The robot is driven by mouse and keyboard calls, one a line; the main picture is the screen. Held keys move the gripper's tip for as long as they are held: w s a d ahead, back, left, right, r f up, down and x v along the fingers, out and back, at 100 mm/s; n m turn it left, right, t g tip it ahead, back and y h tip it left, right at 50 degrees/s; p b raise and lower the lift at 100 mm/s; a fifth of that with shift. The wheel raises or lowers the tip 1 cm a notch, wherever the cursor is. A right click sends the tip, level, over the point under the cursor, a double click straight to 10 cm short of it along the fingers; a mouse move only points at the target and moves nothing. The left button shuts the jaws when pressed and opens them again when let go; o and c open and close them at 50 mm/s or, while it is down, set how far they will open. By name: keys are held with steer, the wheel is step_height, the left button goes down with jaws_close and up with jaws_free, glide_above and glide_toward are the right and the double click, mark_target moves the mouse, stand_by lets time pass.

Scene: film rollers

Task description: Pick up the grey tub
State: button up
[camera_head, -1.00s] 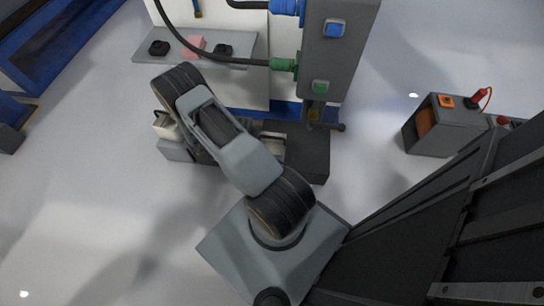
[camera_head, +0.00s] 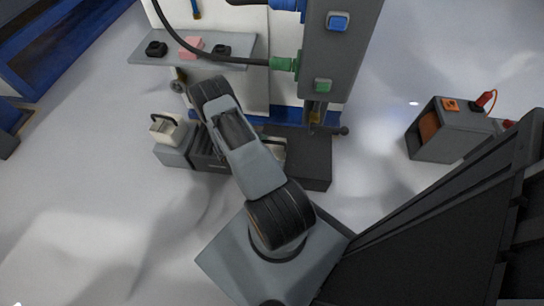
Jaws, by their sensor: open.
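I cannot surely tell which thing is the grey tub. A small pale grey container (camera_head: 163,131) with a dark handle sits on a grey block (camera_head: 176,153), at the left end of a low dark bench-like unit (camera_head: 311,165). My arm crosses in front of this unit, and its upper joint lies just right of and above the container. My gripper does not show; the far part of my arm is hidden behind the nearer link.
A grey shelf (camera_head: 142,48) at the back left carries a pink block (camera_head: 191,46) and two black items. A grey column (camera_head: 338,65) with blue and green buttons stands behind the unit. A grey box (camera_head: 452,142) stands at right. The floor at left is clear.

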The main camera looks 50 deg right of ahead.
mark_target(267, 142)
steer(key=b+x, duration=0.1)
steer(key=x, duration=0.3)
steer(key=shift+f, duration=0.25)
steer(key=shift+c, duration=0.3)
jaws_close()
